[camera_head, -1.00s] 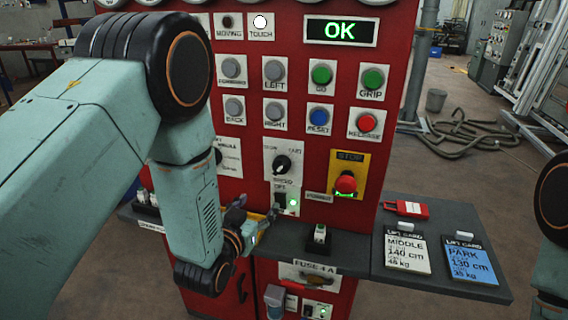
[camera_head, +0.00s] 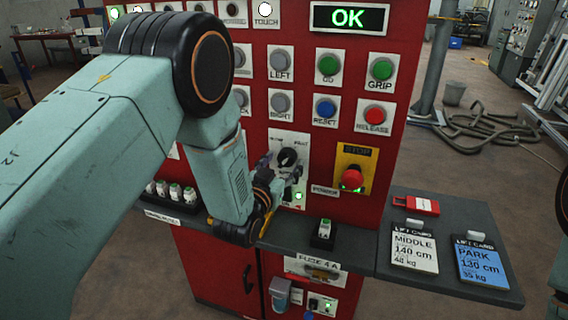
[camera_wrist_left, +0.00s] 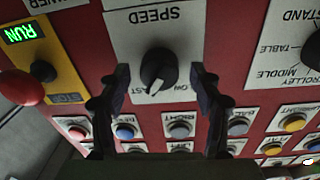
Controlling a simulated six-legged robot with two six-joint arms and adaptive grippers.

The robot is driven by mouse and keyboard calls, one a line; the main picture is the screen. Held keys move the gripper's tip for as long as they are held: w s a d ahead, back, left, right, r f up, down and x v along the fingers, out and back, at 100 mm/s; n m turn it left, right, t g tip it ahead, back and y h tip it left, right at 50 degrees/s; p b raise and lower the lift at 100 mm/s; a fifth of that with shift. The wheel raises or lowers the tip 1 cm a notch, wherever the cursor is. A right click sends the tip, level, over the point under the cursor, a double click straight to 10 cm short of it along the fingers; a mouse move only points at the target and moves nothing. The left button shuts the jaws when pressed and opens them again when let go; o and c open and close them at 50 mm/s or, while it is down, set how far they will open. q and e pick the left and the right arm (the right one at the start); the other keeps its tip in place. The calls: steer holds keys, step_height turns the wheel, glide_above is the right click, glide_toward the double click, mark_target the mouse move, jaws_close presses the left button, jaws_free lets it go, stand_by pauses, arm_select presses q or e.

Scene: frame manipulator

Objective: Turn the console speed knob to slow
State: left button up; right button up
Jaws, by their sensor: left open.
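The black speed knob (camera_head: 287,157) sits on a white plate on the red console, partly behind my left gripper in the head view. It shows large in the left wrist view (camera_wrist_left: 157,68), which sees the console upside down. Its white mark points down there, between the partly hidden FAST and SLOW labels. My left gripper (camera_head: 272,172) is just in front of the knob plate. In the wrist view its open fingers (camera_wrist_left: 160,78) stand on either side of the knob, with gaps, and hold nothing. I cannot tell its exact distance from the knob. My right gripper is out of view.
A red stop button (camera_head: 352,178) on a yellow plate is right of the knob. Several push buttons sit above. The display (camera_head: 348,18) reads OK.

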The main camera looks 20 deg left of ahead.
arm_select(q)
steer(key=shift+s+a+r, duration=0.1)
steer(key=shift+a+r, duration=0.05)
steer(key=shift+a, duration=0.1)
steer(key=shift+w+d, duration=0.2)
steer(key=shift+d, duration=0.15)
steer(key=shift+w+d, duration=0.1)
steer(key=shift+w, duration=0.05)
steer(key=shift+c, duration=1.6)
steer(key=shift+a, duration=0.3)
steer(key=c, duration=0.3)
steer(key=shift+d, duration=0.15)
steer(key=c, duration=0.5)
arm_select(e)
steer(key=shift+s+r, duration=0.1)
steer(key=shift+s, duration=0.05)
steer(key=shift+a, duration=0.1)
